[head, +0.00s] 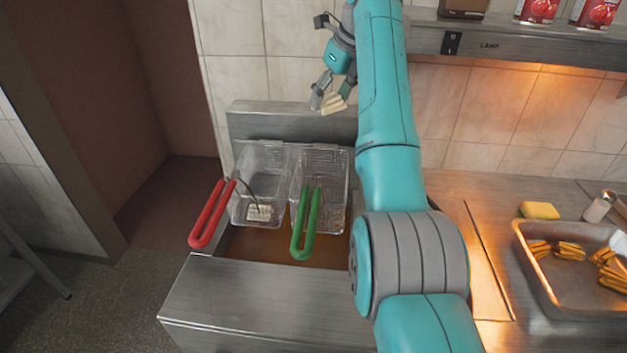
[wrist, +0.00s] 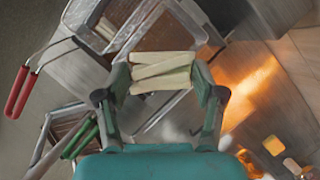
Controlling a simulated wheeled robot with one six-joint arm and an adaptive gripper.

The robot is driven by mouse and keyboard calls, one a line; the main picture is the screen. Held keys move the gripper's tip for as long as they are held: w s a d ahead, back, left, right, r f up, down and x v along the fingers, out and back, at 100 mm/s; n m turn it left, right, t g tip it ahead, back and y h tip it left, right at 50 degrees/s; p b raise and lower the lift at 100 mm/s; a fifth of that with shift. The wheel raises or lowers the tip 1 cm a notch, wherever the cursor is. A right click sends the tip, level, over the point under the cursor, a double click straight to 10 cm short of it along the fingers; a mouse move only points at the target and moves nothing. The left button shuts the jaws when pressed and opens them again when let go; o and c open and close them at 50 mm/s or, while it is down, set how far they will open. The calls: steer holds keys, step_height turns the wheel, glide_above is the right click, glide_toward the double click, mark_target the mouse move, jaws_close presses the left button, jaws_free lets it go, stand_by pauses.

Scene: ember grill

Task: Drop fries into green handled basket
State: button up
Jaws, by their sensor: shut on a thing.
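My gripper (head: 331,97) is shut on a bundle of pale fries (head: 334,104), high above the back of the fryer in the head view. In the wrist view the fries (wrist: 163,72) lie between the two fingers of my gripper (wrist: 164,80). The green handled basket (head: 321,165) hangs in the fryer, below the fries in the head view, with its green handle (head: 306,222) toward the front. Its inside looks empty, though my arm stands close to its right side. The green handle also shows at the lower left of the wrist view (wrist: 80,138).
A second basket with a red handle (head: 212,214) sits left of the green one and holds a few pale pieces. At the right are a metal tray (head: 545,283) with browned fries, a yellow sponge (head: 539,210) and a shaker (head: 597,207). A shelf (head: 500,40) with cans runs above.

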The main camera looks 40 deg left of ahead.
mark_target(334, 111)
step_height(334, 111, down, 3)
steer(key=shift+s+a+r, duration=0.1)
steer(key=shift+f, duration=1.45)
steer(key=o, duration=1.1)
steer(key=shift+r, duration=0.1)
step_height(334, 111, up, 10)
steer(key=shift+f, duration=0.1)
